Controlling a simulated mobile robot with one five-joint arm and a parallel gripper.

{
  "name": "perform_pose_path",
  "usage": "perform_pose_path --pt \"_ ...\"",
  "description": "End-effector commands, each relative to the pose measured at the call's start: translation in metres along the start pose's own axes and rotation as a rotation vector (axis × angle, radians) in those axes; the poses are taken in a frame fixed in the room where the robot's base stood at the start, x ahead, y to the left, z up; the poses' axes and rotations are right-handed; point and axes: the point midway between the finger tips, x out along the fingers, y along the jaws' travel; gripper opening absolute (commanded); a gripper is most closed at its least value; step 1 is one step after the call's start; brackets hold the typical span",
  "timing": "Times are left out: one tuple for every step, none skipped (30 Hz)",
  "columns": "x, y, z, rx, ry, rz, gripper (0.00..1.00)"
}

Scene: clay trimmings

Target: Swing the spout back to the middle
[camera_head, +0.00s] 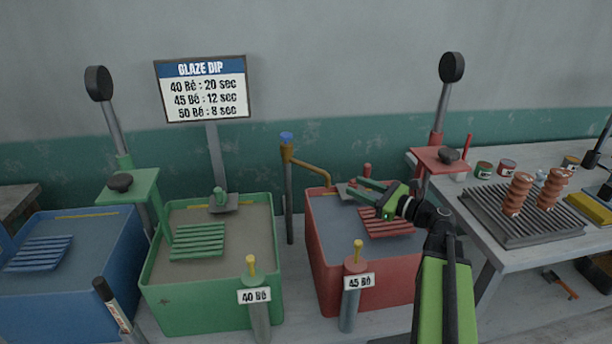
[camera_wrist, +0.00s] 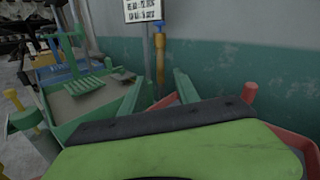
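The brown spout (camera_head: 312,168) comes off the top of a grey post with a blue cap (camera_head: 287,137), between the green and red tubs. It points right and bends down over the back left of the red tub (camera_head: 318,240). My gripper (camera_head: 357,186) reaches in from the right over the red tub, to the right of the spout's end and apart from it. Its fingers are open and nothing shows between them. In the wrist view the brass-coloured top of the tap (camera_wrist: 160,52) stands ahead, seen between the two fingers; the spout's bend is hard to make out.
A green tub (camera_head: 165,300) stands left of the post and a blue tub (camera_head: 120,235) beyond it. A red stand with a black-topped rod (camera_head: 441,120) rises behind my arm. A table with a rack of brown pots (camera_head: 515,195) is at right.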

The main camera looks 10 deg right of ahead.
Motion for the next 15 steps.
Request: perform_pose_path --pt "0.0 0.001 -0.005 0.0 0.0 0.0 0.38" --pt "0.0 0.001 -0.005 0.0 0.0 0.001 0.38" --pt "0.001 0.001 -0.004 0.0 0.0 0.002 0.38" --pt "0.001 0.002 -0.004 0.0 0.0 0.003 0.38" --pt "0.002 0.002 -0.003 0.0 -0.001 0.004 0.38" --pt "0.005 0.003 -0.003 0.0 -0.001 0.006 0.38" --pt "0.008 0.003 -0.003 0.0 -0.001 0.007 0.38" --pt "0.011 0.003 -0.002 0.0 -0.002 0.009 0.38" --pt "0.018 0.004 -0.002 0.0 -0.002 0.01 0.38" --pt "0.024 0.004 -0.002 0.0 -0.002 0.012 0.38" --pt "0.031 0.005 -0.002 0.0 -0.002 0.013 0.38" --pt "0.041 0.006 -0.002 0.0 -0.003 0.015 0.38" --pt "0.049 0.006 -0.002 0.0 -0.003 0.016 0.38" --pt "0.057 0.006 -0.002 0.0 -0.003 0.016 0.38" --pt "0.068 0.007 -0.002 0.0 -0.003 0.017 0.38"
